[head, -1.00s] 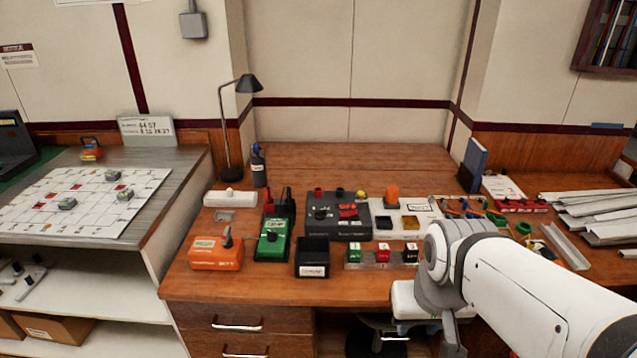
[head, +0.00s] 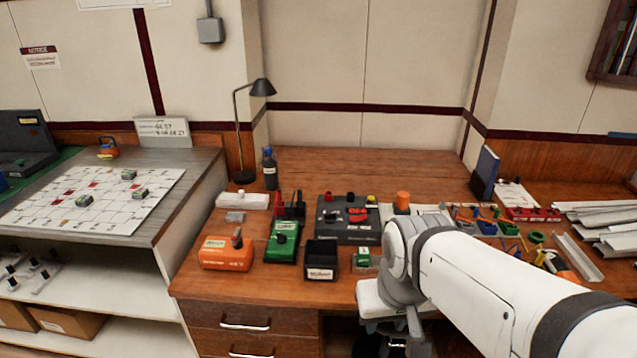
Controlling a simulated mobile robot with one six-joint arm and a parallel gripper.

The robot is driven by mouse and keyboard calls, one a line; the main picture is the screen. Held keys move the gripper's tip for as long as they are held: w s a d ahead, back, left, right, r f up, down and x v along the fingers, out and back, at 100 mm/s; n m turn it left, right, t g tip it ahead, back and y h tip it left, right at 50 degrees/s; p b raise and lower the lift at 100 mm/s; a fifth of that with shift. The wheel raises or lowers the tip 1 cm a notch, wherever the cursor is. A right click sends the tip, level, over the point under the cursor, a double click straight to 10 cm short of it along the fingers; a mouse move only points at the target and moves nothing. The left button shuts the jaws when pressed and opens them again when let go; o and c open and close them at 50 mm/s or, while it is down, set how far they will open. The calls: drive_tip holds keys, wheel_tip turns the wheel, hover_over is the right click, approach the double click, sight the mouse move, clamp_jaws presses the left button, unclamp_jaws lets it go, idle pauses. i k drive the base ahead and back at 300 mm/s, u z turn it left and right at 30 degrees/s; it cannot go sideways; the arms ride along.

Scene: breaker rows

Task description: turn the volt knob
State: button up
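No label naming a volt knob is readable. A green meter (head: 284,243) with a dark round knob (head: 282,238) on its face lies on the wooden desk, with red and black leads or plugs at its far end. To its left is an orange box (head: 225,255) with a grey upright lever or knob (head: 237,238) on top. Behind and to the right, a dark grey box (head: 346,219) carries a black knob and red parts. My arm comes in from the lower right, right of these devices. My gripper's fingers do not show.
A black open bin (head: 321,258) and a small green block (head: 364,257) sit near the desk's front edge. A desk lamp (head: 262,88) and a bottle (head: 270,168) stand at the back left. My arm covers part of the desk's right side. The back middle is clear.

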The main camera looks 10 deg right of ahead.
sight(329, 218)
drive_tip(key=i, duration=0.95)
